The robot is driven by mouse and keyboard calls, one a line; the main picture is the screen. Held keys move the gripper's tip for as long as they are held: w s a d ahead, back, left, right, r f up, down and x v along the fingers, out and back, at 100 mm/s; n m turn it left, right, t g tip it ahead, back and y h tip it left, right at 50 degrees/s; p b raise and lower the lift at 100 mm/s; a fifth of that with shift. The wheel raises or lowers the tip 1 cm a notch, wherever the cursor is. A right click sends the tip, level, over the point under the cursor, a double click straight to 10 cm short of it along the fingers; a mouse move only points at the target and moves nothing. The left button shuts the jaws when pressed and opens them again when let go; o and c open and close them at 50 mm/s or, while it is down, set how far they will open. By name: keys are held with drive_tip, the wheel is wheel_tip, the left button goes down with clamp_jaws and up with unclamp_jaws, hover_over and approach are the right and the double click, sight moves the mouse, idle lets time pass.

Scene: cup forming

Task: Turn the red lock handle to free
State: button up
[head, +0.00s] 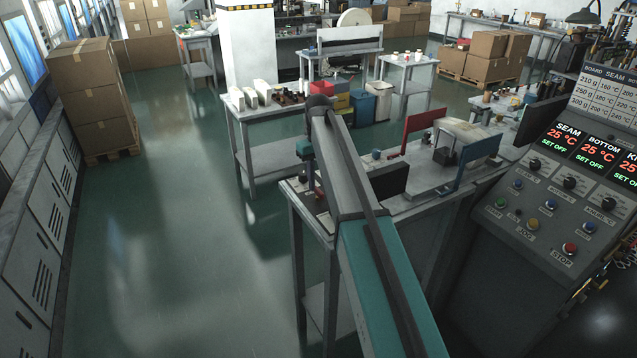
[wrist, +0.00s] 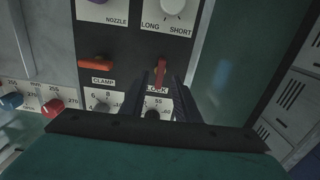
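The red lock handle (wrist: 160,74) is in the wrist view, on a dark panel above a label that reads as LOCK, partly covered. The handle stands roughly upright. My gripper (wrist: 163,88) reaches up from below, its two dark fingers apart, one on each side of the handle's line. Part of the label shows between the fingers, so it looks open. I cannot tell whether a finger touches the handle. In the head view my arm hides the gripper, and I cannot make out the lock handle there.
An orange-red clamp handle (wrist: 96,65) lies level to the left of the lock handle. A white knob (wrist: 173,6) marked LONG and SHORT is above. Blue (wrist: 11,101) and red (wrist: 53,107) knobs are lower left. A control console (head: 545,205) stands at right in the head view.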

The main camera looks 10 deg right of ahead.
sight(318, 190)
wheel_tip(318, 190, up, 11)
drive_tip(key=p, duration=0.5)
idle(0.4)
